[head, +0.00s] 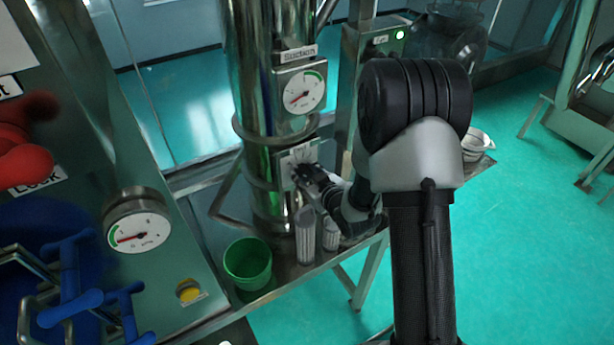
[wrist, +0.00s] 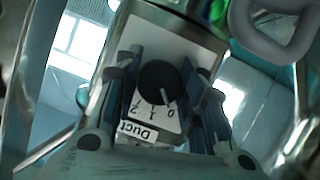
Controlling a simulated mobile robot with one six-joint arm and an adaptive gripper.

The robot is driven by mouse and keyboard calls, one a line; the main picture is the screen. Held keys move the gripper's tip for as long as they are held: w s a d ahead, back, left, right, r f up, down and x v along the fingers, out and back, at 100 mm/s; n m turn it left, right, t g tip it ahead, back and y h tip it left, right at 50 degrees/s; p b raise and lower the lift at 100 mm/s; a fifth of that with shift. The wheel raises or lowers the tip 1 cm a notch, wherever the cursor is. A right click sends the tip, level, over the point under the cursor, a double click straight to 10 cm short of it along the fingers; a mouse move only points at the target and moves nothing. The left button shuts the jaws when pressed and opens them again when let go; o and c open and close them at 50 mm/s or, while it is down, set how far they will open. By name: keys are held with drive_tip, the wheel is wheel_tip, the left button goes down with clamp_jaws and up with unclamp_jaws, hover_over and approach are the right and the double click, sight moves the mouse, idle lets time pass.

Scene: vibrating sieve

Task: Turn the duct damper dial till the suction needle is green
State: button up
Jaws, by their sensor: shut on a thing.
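The duct damper dial (wrist: 158,82) is a round black knob on a white plate marked 0, 1, 2 and "Duct" in the wrist view. Its white pointer mark is at the 0 side. My gripper (wrist: 160,78) has one blue-grey finger on each side of the knob and is shut on it. In the head view my gripper (head: 308,178) is at the plate on the steel column, and the knob is mostly hidden. The suction gauge (head: 300,88) is above it, under a "Suction" label. Its red needle points to the lower left, away from the green arc at the upper right.
A green bucket (head: 247,263) and clear cylinders (head: 306,238) stand on the steel bench below the column. Another gauge (head: 137,233) and a yellow button (head: 189,291) are on the panel at left. A white bowl (head: 476,145) is at right.

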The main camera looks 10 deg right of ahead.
drive_tip(key=shift+m+y+b, duration=0.45)
drive_tip(key=shift+m+y, duration=0.15)
drive_tip(key=shift+m, duration=0.1)
drive_tip(key=shift+m+g+y, duration=0.3)
drive_tip(key=shift+m+y, duration=0.5)
drive_tip(key=shift+m, duration=0.3)
drive_tip(key=o, duration=1)
drive_tip(key=shift+o, duration=0.2)
drive_tip(key=v, duration=1.2)
